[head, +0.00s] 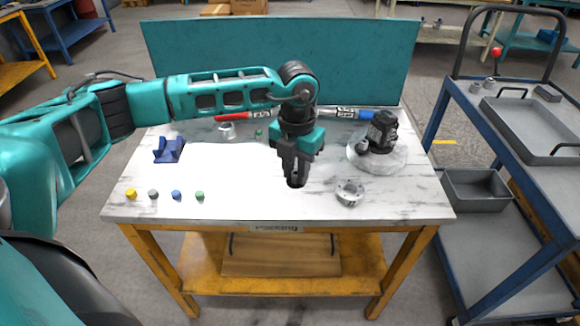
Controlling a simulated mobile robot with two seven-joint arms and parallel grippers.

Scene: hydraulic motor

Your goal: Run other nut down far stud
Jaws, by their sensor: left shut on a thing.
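My left gripper (296,178) points straight down over the front middle of the white table. It is shut on a small dark part, mostly hidden by the fingers, close to the tabletop; I cannot tell whether it is a nut. A black motor (382,130) stands upright on a round pale plate (398,158) at the right, apart from the gripper. A silver metal fitting (350,191) sits just right of the gripper. Studs and nuts are too small to make out. My right gripper is not in view.
Yellow, grey, blue and green caps (153,194) line the front left. A blue block (169,150) lies behind them. A silver ring (227,131), a red-handled tool (232,116) and a blue-handled tool (372,114) lie near the back panel (280,60). A blue cart (500,150) stands right.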

